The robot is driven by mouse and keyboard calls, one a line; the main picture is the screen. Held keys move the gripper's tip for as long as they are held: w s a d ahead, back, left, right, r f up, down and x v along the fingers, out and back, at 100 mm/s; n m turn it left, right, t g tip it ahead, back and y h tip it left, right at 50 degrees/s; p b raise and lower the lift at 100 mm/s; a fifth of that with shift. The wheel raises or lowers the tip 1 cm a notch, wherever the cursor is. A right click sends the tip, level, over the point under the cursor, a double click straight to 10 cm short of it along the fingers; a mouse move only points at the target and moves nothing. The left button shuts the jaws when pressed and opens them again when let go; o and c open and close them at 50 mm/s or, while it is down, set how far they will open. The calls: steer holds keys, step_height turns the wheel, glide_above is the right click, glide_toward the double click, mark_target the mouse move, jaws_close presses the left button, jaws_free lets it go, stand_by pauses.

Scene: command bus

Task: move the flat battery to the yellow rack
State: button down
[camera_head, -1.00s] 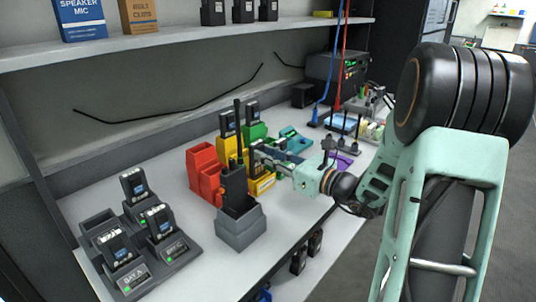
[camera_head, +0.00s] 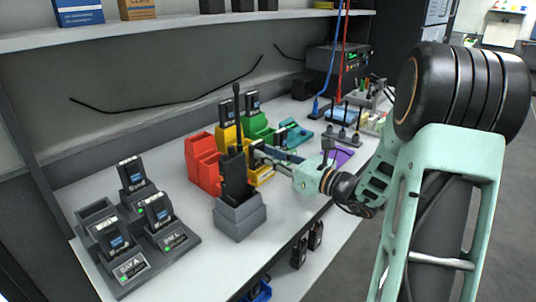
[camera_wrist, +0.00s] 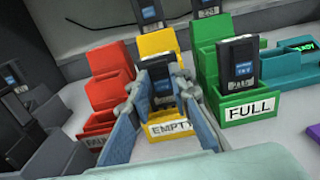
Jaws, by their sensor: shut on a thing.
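My gripper (camera_wrist: 156,106) is shut on a dark battery (camera_wrist: 160,90) with a blue label, held upright between its two blue-grey fingers. The battery is at the front compartment of the yellow rack (camera_wrist: 160,44), just behind the white EMPTY label; I cannot tell whether its bottom touches the rack. Another battery (camera_wrist: 147,13) stands in the rear of this rack. In the head view my gripper (camera_head: 258,155) is at the front of the yellow rack (camera_head: 231,134), partly hidden behind the radio.
The red rack (camera_head: 204,164) is left of the yellow one, and the green rack (camera_wrist: 207,68), with FULL label and batteries, is right. A radio (camera_head: 235,178) stands in a grey holder (camera_head: 240,217) close in front. A charger (camera_head: 180,238) with several batteries is at left.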

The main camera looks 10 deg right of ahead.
steer(key=shift+f, duration=0.25)
stand_by(0.3)
steer(key=c, duration=1.7)
jaws_free()
steer(key=shift+s+d, duration=0.1)
steer(key=v, duration=1.1)
steer(key=shift+s+d, duration=0.2)
steer(key=shift+s, duration=0.15)
steer(key=shift+d, duration=0.1)
